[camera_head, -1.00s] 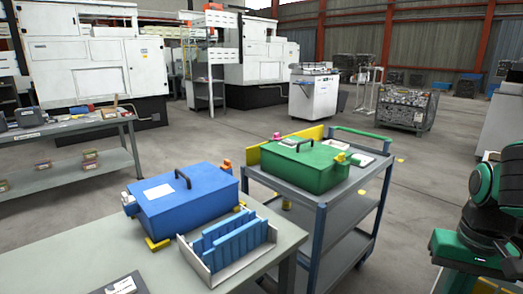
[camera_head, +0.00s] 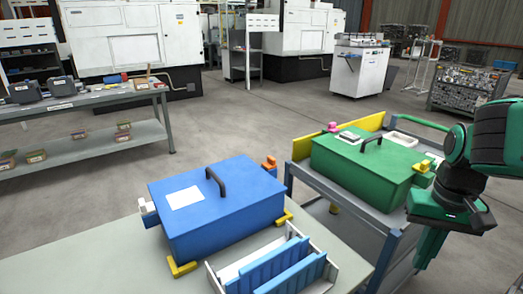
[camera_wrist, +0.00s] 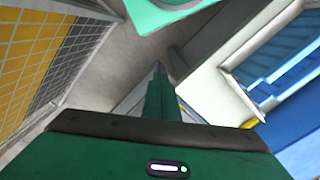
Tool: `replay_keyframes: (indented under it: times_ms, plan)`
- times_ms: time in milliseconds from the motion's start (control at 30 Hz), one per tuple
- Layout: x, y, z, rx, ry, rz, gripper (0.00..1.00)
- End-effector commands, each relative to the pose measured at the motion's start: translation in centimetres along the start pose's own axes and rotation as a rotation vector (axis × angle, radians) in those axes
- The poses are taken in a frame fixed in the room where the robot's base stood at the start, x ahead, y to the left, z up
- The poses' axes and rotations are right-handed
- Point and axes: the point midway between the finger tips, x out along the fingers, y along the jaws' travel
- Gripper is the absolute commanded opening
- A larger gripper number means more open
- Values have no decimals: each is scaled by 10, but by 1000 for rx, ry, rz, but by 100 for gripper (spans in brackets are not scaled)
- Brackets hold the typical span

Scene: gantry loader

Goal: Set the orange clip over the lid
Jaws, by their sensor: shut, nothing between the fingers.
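The blue box (camera_head: 215,205) stands on the grey table with its flat lid on and a black handle (camera_head: 214,181) on top. The orange clip (camera_head: 269,163) stands at the box's far right edge, upright and beside the lid. A white clip (camera_head: 147,207) is at the box's left end. My gripper (camera_head: 428,248) hangs in front of the cart at the right, well away from the orange clip, its fingertips hard to make out there. In the wrist view my gripper (camera_wrist: 160,92) has its green fingers together and empty.
A green lidded box (camera_head: 365,163) with a pink clip (camera_head: 333,127) and a yellow-orange clip (camera_head: 422,167) stands on the blue-grey cart (camera_head: 345,205), close by my arm. A tray (camera_head: 217,283) with blue dividers sits before the blue box.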

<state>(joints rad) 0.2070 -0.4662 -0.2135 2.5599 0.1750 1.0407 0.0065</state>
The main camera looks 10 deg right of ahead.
Motion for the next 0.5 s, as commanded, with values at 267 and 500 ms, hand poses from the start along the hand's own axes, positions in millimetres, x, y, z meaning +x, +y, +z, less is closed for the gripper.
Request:
replay_keyframes:
  times_ms: [267,500]
  plan:
    - [0,0,0,1,0,0,0]
    - [-13,-2,-4,-21,24,-19,0]
